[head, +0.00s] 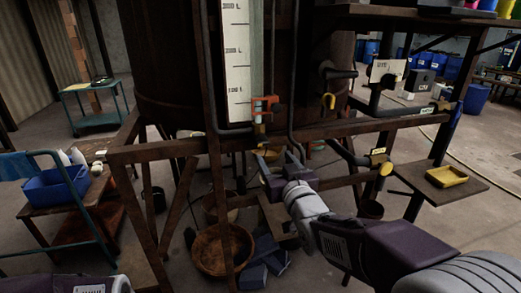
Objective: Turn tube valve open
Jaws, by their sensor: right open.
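The tall vat (165,60) stands on a rusty frame, with a white level scale (236,60) on its front. At the foot of the sight tube beside the scale is a small valve with an orange-red handle (265,104). My right gripper (278,157) is open just below the frame's upper beam, under the valve and apart from its handle. Its fingers are small and partly lost against brass fittings behind them, so any contact there is unclear. My left gripper is out of view; only part of my left arm shows at the lower left edge.
The rusty beam (375,127) runs across in front, between my gripper and the valve. A yellow tray (446,177) sits on a side shelf. A wide bowl (223,252) stands on the floor below.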

